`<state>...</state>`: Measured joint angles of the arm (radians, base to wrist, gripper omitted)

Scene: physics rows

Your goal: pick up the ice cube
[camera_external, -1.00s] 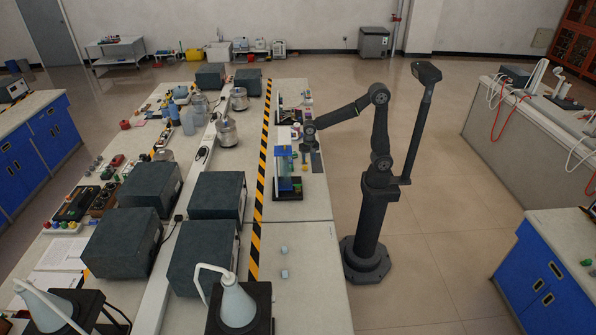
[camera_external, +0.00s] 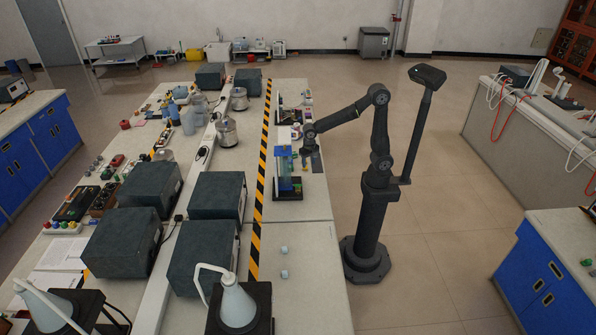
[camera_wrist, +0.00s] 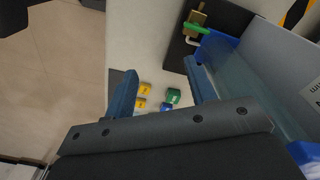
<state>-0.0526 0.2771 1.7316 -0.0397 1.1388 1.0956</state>
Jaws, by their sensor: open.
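Two small pale, bluish cubes lie on the bench top in the external view, one (camera_external: 284,249) behind the other (camera_external: 284,274). They look like ice cubes, but are too small to be sure. My gripper (camera_external: 309,151) is well behind them, above the bench beside the blue-topped stand. In the wrist view my gripper (camera_wrist: 160,68) is open, with nothing between its fingers. No ice cube shows in the wrist view.
The wrist view shows yellow blocks (camera_wrist: 144,89), a green block (camera_wrist: 173,96) and a partly hidden blue block on the bench below. A clear-walled stand (camera_external: 284,172) is close to my gripper. Bench space around the pale cubes is clear.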

